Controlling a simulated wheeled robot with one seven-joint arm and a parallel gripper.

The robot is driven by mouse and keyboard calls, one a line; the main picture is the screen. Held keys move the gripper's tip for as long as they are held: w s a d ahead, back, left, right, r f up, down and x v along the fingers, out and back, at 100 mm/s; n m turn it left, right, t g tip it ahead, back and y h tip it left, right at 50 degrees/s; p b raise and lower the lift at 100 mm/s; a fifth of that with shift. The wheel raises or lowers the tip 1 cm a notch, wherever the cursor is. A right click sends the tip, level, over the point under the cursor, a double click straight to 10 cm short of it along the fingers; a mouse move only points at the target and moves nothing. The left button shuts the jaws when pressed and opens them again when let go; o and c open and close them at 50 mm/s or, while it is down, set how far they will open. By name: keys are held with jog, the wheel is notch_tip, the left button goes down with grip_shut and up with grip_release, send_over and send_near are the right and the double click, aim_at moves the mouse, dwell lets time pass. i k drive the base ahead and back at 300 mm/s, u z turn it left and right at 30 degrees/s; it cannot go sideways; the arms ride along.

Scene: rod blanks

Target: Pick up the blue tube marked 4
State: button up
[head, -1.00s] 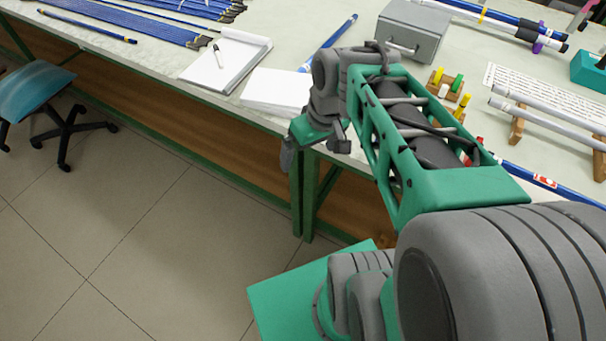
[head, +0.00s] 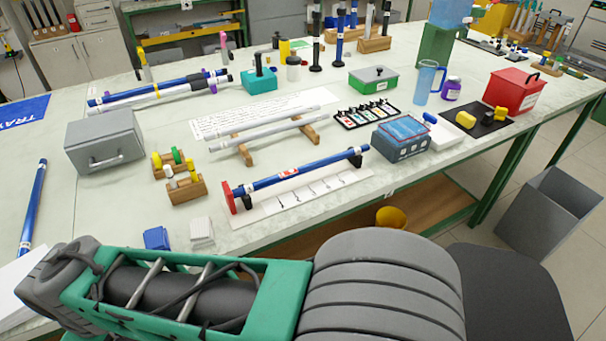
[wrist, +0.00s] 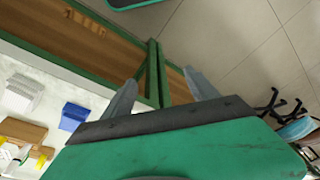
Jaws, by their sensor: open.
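Several blue tubes are in the head view, and I cannot read a 4 on any of them. One blue tube (head: 300,172) with a red and white label lies over a white marked board, by a red end stop. Another blue tube (head: 33,208) lies at the left. A blue tube (head: 150,87) lies in a group with grey tubes at the back left. A blue tube (head: 340,38) stands upright at the back. My gripper (wrist: 161,92) is open and empty in the wrist view, out past the table's front edge. The head view does not show it.
A grey box (head: 105,140), wooden blocks (head: 186,190) and grey tubes on wooden rests (head: 307,130) stand on the table (head: 110,205). A blue-grey box (head: 402,137) and red box (head: 514,92) are to the right. A bin (head: 550,212) stands on the floor.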

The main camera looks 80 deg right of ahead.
aim_at(247, 188)
jog(key=z, duration=1.35)
jog(key=k, duration=0.15)
jog(key=u, duration=2.7)
jog(key=k, duration=0.9)
jog(key=z, duration=0.8)
